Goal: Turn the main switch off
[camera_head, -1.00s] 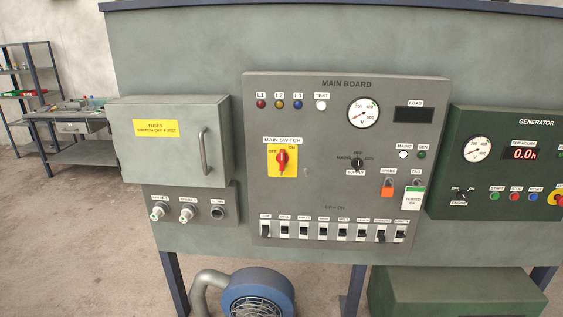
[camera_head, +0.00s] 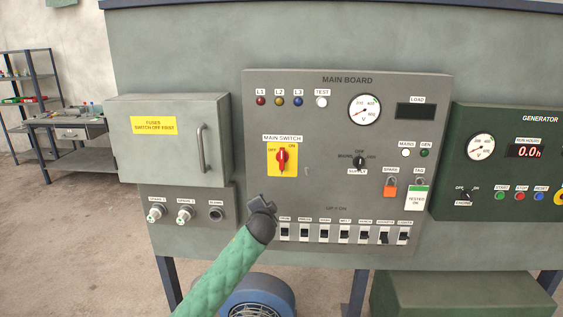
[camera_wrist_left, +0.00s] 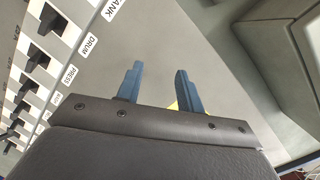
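The main switch (camera_head: 282,158) is a red handle on a yellow plate, left of centre on the grey main board. Its handle stands about upright, with OFF marked to its left and ON to its upper right. My left gripper (camera_head: 262,203) is in front of the board's lower left, below the main switch and apart from it. In the left wrist view its two blue fingers (camera_wrist_left: 157,85) are spread with nothing gripped between them. A small bit of yellow (camera_wrist_left: 173,105) shows low between the fingers, mostly hidden. My right gripper is in neither view.
A row of black toggle switches (camera_head: 344,234) runs along the board's bottom, close to my left gripper. The fuse box (camera_head: 160,160) with a handle juts out at left. An orange padlock (camera_head: 390,191) and a tag hang at right.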

